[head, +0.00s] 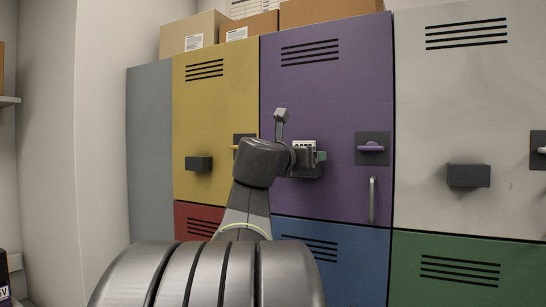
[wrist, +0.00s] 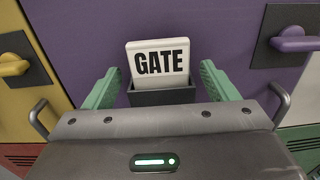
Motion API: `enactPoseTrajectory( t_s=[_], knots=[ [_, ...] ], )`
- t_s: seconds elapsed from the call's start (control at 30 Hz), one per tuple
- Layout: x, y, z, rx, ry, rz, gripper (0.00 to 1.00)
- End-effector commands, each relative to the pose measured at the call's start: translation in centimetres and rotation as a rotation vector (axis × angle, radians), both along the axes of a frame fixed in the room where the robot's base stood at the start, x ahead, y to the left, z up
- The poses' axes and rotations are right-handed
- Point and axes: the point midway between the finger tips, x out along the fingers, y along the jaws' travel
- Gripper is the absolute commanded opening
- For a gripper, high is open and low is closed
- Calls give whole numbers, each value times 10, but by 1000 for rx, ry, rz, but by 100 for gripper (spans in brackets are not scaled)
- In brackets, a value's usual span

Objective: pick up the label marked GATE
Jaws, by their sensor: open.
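The label marked GATE (wrist: 159,62) is a white card with bold black letters. In the wrist view it stands upright in a dark holder (wrist: 163,95) on the purple locker door. My gripper (wrist: 157,88) has green fingers, one on each side of the label, with gaps on both sides. It is open and empty. In the head view the label (head: 304,144) shows partly behind my wrist, and its lettering is mostly hidden there. My gripper (head: 320,157) is in front of the purple door, partly hidden by my own arm.
The purple door (head: 330,95) has a latch (head: 371,147) and a bar handle (head: 373,199) right of the label. Empty-looking dark holders stick out from the yellow door (head: 199,163) and the white door (head: 468,176). Cardboard boxes (head: 330,11) stand on top.

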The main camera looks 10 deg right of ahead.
Motion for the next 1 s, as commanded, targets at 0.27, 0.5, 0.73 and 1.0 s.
enactPoseTrajectory(
  t_s=[0.27,0.5,0.73,1.0],
  knots=[
    [4,-3,0,-1,-1,0,80],
    [4,-2,0,-1,-1,0,37],
    [4,-2,0,-1,-1,0,32],
    [4,-2,33,0,-4,1,32]
  ],
)
